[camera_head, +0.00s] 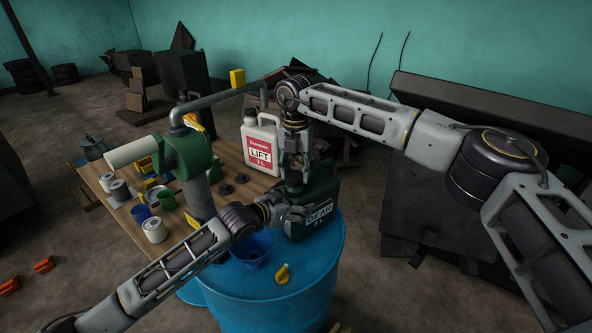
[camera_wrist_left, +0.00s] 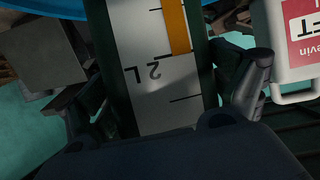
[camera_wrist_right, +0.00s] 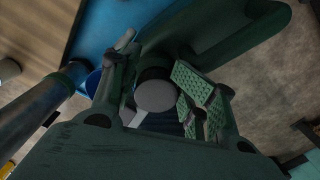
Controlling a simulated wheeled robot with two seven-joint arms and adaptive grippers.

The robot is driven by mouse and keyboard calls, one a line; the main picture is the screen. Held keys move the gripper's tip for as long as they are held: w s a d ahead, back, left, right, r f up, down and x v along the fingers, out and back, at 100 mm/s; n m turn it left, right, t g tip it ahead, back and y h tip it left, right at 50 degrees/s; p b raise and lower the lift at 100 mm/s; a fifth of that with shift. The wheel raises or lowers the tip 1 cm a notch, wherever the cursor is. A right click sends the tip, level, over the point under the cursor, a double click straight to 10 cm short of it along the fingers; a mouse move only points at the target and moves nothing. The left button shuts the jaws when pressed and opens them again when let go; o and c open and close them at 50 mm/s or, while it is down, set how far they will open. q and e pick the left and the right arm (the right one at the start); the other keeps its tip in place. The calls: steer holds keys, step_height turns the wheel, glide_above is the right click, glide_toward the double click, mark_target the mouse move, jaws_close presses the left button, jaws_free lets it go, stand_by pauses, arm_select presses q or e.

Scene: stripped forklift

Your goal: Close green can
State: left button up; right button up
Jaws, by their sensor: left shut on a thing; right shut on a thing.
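The green can (camera_head: 322,202), labelled GEAR, stands on the blue barrel. Its side with a white scale strip (camera_wrist_left: 160,85) fills the middle of the left wrist view. My left gripper (camera_head: 287,214) is shut on the can's body from the left, one finger on each side of the strip. My right gripper (camera_head: 296,186) reaches down to the can's top. In the right wrist view its fingers close around a grey round cap (camera_wrist_right: 156,95) with a dark rim, beside the can's green handle (camera_wrist_right: 240,40). I cannot tell how the cap sits on the neck.
The blue barrel (camera_head: 270,305) also holds a blue container (camera_head: 251,255) and a yellow piece (camera_head: 283,274). A white LIFT canister (camera_head: 260,145) stands behind on the wooden table (camera_head: 235,197), near a green machine (camera_head: 188,155), cups and spools. A dark block stands at right.

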steer(key=m, duration=0.2)
steer(key=s+a+m, duration=0.1)
steer(key=m, duration=0.1)
steer(key=shift+a+f+m, duration=0.15)
steer(key=shift+f+m, duration=0.05)
steer(key=shift+m, duration=0.2)
steer(key=o, duration=0.8)
steer(key=shift+c, duration=0.2)
steer(key=o, duration=0.6)
steer(key=shift+w+d, duration=0.2)
steer(key=shift+d, duration=0.05)
steer(key=shift+c, duration=0.2)
steer(key=shift+r, duration=0.2)
steer(key=shift+r, duration=2.15)
